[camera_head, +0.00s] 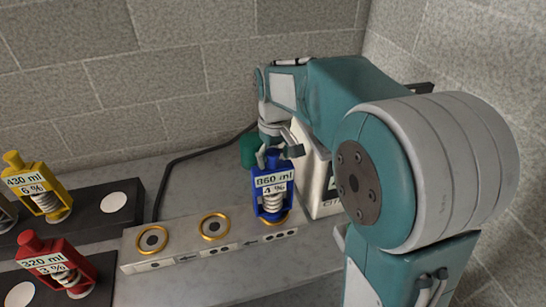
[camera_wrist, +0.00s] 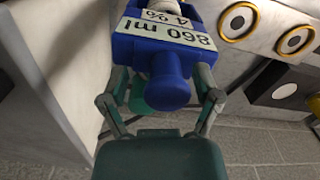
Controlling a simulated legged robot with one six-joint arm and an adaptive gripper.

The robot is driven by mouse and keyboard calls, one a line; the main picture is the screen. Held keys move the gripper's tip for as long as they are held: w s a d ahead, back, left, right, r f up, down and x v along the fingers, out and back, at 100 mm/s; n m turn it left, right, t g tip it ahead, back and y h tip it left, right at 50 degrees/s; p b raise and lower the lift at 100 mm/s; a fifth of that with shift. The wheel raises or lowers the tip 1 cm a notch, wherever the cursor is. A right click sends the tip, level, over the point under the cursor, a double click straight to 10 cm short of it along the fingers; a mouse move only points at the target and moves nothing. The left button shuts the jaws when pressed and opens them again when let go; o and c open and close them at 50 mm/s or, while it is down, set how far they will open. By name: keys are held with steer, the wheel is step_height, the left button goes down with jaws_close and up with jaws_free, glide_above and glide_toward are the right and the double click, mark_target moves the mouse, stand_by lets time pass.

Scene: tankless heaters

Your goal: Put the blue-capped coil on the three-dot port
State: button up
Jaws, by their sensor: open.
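The blue-capped coil (camera_head: 269,185), labelled 860 ml and 4 %, stands upright on the right-hand port (camera_head: 284,222) of the pale block, the one with three dots on its front face. Its base hides most of that port's gold ring. In the wrist view the blue cap (camera_wrist: 168,88) points toward my gripper (camera_wrist: 163,108). My gripper is open, with one finger on either side of the cap. In the head view my gripper (camera_head: 280,147) is at the top of the coil, and I cannot tell whether the fingers touch it.
Two gold-ringed ports, left (camera_head: 152,239) and middle (camera_head: 214,226), are empty. A yellow coil (camera_head: 38,186) and a red coil (camera_head: 57,262) stand on dark blocks at the left. A dark cable (camera_head: 172,170) runs along the counter.

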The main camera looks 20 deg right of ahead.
step_height(320, 180, up, 12)
steer(key=shift+a+r, duration=0.1)
steer(key=s+f+m+t, duration=0.1)
steer(key=s+f, duration=0.3)
steer(key=s, duration=0.6)
steer(key=s+f+m+t, duration=0.2)
steer(key=s+f+t, duration=0.2)
steer(key=s, duration=0.7)
steer(key=shift+t, duration=0.3)
steer(key=shift+s+a, duration=0.1)
